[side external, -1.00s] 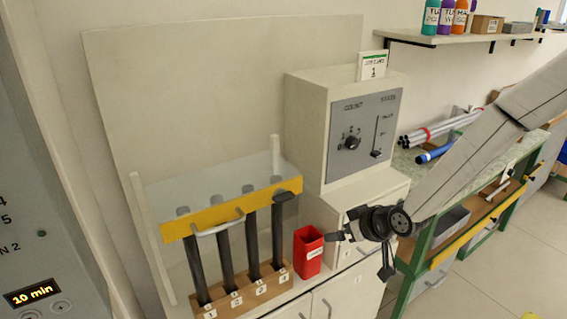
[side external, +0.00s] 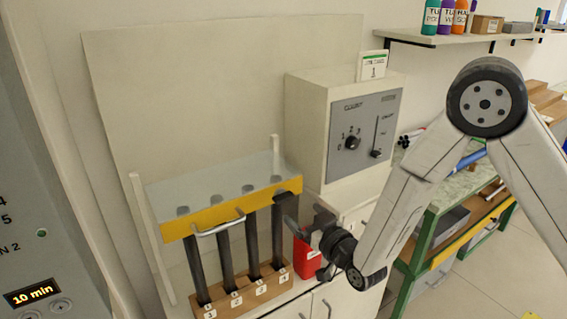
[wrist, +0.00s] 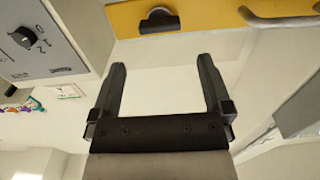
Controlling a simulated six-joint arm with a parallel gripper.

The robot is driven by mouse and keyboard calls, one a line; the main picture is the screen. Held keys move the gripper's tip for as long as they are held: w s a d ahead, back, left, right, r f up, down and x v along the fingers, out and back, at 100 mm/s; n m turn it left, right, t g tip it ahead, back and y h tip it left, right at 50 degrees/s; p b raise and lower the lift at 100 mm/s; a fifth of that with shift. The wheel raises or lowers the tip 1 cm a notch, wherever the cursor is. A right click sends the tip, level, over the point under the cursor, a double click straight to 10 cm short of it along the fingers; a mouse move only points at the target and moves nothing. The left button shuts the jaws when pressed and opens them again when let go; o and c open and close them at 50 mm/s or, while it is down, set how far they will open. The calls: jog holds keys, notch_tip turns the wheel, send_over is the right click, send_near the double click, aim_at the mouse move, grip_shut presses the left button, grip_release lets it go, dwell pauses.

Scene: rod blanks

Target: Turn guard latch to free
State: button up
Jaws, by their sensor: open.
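The guard is a yellow bar (side external: 222,212) with a clear panel, across the front of several upright dark rods. The guard latch (side external: 287,196) is a dark bar at the yellow bar's right end, lying roughly along it. In the wrist view the latch (wrist: 159,24) has a round pivot with the dark bar across it, ahead of my fingers. My gripper (side external: 304,224) is just below and right of the latch in the side view. Its two fingers (wrist: 162,66) are open, empty and apart from the latch.
A silver handle (side external: 218,226) sticks out from the yellow bar. The rods stand in a numbered wooden block (side external: 240,294). A red bin (side external: 305,262) is partly hidden behind my gripper. The control box (side external: 335,175) with a knob and lever stands at the right.

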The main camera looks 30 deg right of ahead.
aim_at(286, 198)
jog(key=shift+w, duration=0.1)
jog(key=shift+w, duration=3.8)
jog(key=c, duration=1.1)
